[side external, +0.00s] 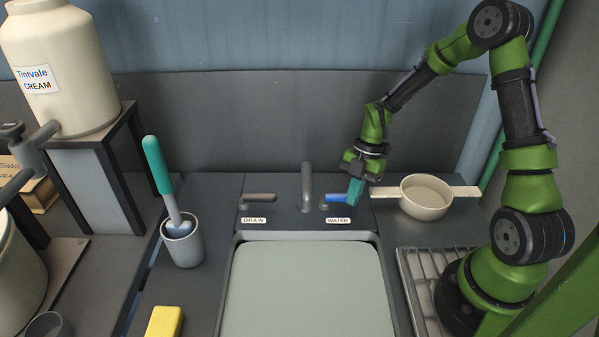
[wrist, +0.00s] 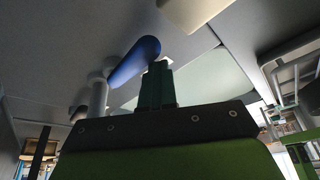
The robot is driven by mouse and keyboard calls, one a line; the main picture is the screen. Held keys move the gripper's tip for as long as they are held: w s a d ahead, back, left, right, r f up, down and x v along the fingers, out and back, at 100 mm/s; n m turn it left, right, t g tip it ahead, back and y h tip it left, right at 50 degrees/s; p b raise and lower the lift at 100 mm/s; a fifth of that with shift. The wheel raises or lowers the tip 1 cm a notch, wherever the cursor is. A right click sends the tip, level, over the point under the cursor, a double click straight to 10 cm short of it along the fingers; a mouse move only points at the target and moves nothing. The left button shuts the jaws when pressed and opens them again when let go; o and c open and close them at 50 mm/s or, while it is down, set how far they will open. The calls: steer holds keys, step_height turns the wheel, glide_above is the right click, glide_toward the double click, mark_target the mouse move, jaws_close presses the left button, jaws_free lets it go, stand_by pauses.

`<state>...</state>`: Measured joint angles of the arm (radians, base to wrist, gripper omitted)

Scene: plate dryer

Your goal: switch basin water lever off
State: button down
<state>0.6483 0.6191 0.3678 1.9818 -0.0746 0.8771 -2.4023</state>
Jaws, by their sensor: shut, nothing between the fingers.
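The basin water lever (side external: 337,198) is a short blue handle behind the basin, above a white WATER label (side external: 338,220). It points right from its pivot in the side external view. In the wrist view the blue lever (wrist: 135,62) lies just left of the fingertips. My gripper (side external: 355,192) has teal fingers, shut and empty, at the lever's right end. In the wrist view the fingers of my gripper (wrist: 158,75) are together and very close to the lever tip; I cannot tell whether they touch it. The grey basin (side external: 310,290) has a flat pale green surface inside.
A grey faucet (side external: 307,185) stands left of the lever, with a grey DRAIN lever (side external: 259,197) beyond it. A cream pan (side external: 426,200) with two handles sits close right of my gripper.

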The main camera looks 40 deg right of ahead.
steer(key=shift+w+d, duration=0.2)
steer(key=shift+d, duration=0.35)
steer(key=shift+w+r, duration=0.1)
steer(key=shift+r, duration=0.1)
step_height(320, 180, up, 9)
steer(key=w+d, duration=0.1)
steer(key=w, duration=0.1)
steer(key=shift+d, duration=0.25)
